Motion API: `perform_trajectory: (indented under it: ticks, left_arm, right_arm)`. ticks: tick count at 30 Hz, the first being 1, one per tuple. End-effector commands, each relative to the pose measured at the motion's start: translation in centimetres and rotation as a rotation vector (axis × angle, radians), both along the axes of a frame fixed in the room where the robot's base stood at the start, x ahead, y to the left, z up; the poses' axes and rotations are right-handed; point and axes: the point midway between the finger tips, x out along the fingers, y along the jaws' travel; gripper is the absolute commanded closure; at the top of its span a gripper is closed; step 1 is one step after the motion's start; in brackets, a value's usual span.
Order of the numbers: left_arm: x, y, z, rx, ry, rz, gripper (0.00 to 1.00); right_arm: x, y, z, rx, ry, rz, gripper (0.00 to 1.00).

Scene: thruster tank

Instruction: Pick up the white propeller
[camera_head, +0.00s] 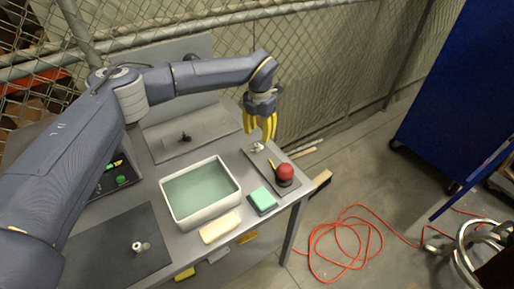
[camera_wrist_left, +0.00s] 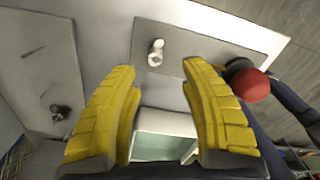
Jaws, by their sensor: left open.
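A small white part (camera_head: 257,147), which looks like the white propeller, sits on a grey mat (camera_head: 266,162) at the table's right back. It also shows in the left wrist view (camera_wrist_left: 156,52), between and beyond my fingertips. My left gripper (camera_head: 262,136) has yellow fingers, points down, and is just above the white part. It also shows in the left wrist view (camera_wrist_left: 159,66), with its fingers spread and nothing between them. My right gripper is in neither view.
A white tank (camera_head: 166,207) of greenish water stands mid-table. A red ball-like thing (camera_head: 285,171) and a green sponge-like block (camera_head: 263,198) are at the right. A cream block (camera_head: 220,227) lies in front. A fence stands behind.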

Motion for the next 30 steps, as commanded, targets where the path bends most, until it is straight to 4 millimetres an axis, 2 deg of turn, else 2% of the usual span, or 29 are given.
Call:
perform_trajectory:
  ticks: [3, 14, 24, 30]
  left_arm:
    - [0.0, 0.0, -1.1, -0.002, 0.001, 0.001, 0.56]
    - [0.1, 0.1, -2.5, -0.001, 0.001, 0.001, 0.56]
    - [0.3, 0.6, -6.3, -0.001, 0.002, 0.002, 0.56]
    - [0.3, 0.6, -7.0, -0.001, 0.0, 0.001, 0.56]
  right_arm:
    - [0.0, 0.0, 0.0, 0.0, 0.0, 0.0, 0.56]
    - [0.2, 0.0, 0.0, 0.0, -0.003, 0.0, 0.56]
    - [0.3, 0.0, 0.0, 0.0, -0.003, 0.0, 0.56]
    - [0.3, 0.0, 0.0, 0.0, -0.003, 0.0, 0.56]
